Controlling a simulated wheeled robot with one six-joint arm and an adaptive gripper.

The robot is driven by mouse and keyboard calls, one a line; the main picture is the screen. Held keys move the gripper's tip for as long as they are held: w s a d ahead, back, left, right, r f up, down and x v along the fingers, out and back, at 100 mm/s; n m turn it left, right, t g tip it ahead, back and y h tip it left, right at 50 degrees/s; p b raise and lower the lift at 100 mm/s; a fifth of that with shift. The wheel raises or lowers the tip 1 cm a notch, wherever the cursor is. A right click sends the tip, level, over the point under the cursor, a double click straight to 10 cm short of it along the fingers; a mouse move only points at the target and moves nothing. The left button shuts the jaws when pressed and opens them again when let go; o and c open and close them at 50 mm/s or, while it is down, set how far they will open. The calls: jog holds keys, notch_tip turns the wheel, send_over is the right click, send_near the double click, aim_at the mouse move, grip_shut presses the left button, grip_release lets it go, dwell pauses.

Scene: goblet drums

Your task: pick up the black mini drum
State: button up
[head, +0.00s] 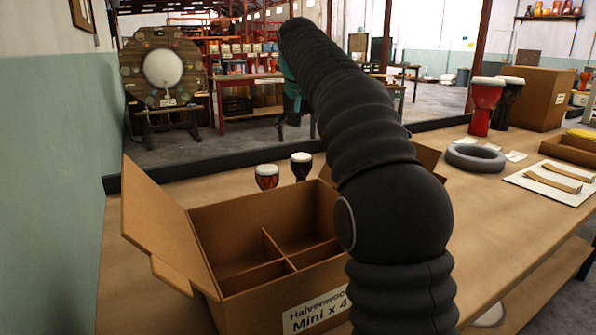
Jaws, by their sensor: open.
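The black mini drum (301,168) stands upright on the table behind the carton, its pale head on top. A brown-and-black mini drum (267,178) stands just left of it, a small gap between them. My arm rises from the lower right and bends over at the top. At its far end a bit of my gripper (293,100) shows, teal and dark, above and beyond the black drum in the picture. It is open and apart from both drums. My arm hides most of it, so its fingertips are unclear.
An open cardboard carton (190,235) labelled "Mini x 4" stands in front of the drums, divided into compartments; those visible are empty. Right on the table (480,225) are a grey ring (476,158), red (485,108) and black larger drums, a big box and a white sheet with sticks.

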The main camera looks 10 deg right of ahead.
aim_at(301, 157)
jog(key=x, duration=0.3)
jog(key=shift+a+x, duration=0.15)
jog(key=shift+x, duration=1.2)
jog(key=shift+a+x, duration=0.15)
jog(key=shift+x, duration=1.15)
jog(key=shift+s+f, duration=0.1)
jog(key=shift+s, duration=0.05)
jog(key=c, duration=1.3)
